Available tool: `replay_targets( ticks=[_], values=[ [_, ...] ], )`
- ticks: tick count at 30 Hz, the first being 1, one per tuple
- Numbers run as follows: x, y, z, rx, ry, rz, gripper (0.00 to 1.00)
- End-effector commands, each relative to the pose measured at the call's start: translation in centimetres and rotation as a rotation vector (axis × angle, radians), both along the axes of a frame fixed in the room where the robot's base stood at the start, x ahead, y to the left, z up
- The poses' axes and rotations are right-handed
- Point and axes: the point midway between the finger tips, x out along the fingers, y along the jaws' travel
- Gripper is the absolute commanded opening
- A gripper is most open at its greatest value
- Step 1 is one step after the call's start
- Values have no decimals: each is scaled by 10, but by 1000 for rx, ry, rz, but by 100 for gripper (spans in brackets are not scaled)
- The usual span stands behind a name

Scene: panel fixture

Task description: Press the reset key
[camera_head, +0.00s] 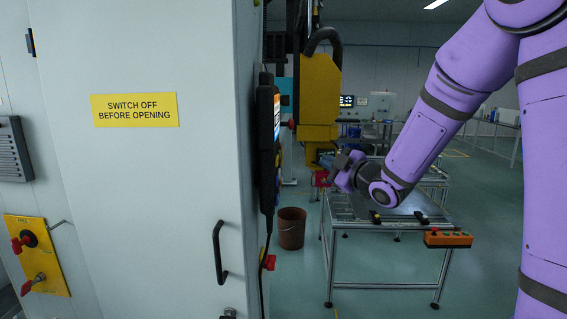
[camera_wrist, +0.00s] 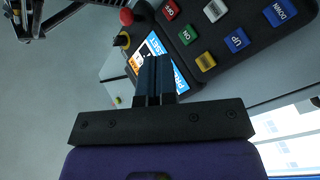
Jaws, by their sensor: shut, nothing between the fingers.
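The dark control pendant (camera_wrist: 220,35) fills the upper right of the wrist view. It carries a red OFF key (camera_wrist: 169,9), a green ON key (camera_wrist: 187,35), blue UP (camera_wrist: 237,41) and DOWN (camera_wrist: 279,12) keys, a white key (camera_wrist: 215,10) and a yellow key (camera_wrist: 205,61). I cannot tell which key is reset. A lit screen with lettering (camera_wrist: 179,73) is partly hidden behind my shut, empty gripper (camera_wrist: 154,58). In the head view the pendant (camera_head: 267,140) shows edge-on at the cabinet's side. My gripper (camera_head: 345,170) is to its right; contact cannot be told.
The grey cabinet (camera_head: 150,210) with a yellow sign (camera_head: 134,110) and black handle (camera_head: 219,252) stands left. A metal-framed table (camera_head: 345,285) with an orange button box (camera_head: 447,239) stands below my arm. A brown bin (camera_head: 291,229) is on the floor. A red mushroom button (camera_wrist: 127,17) sits beside the keys.

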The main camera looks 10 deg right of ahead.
Motion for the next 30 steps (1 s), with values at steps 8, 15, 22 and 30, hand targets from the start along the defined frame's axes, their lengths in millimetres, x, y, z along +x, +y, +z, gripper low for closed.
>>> replay_targets(
  ticks=[8, 15, 22, 30],
  values=[
    [2, 2, -3, 0, -25, 26, 0],
    [2, 3, -3, 0, -25, 25, 0],
    [7, 18, -2, 0, -25, 27, 0],
    [17, 51, -2, 1, -25, 27, 0]
  ],
)
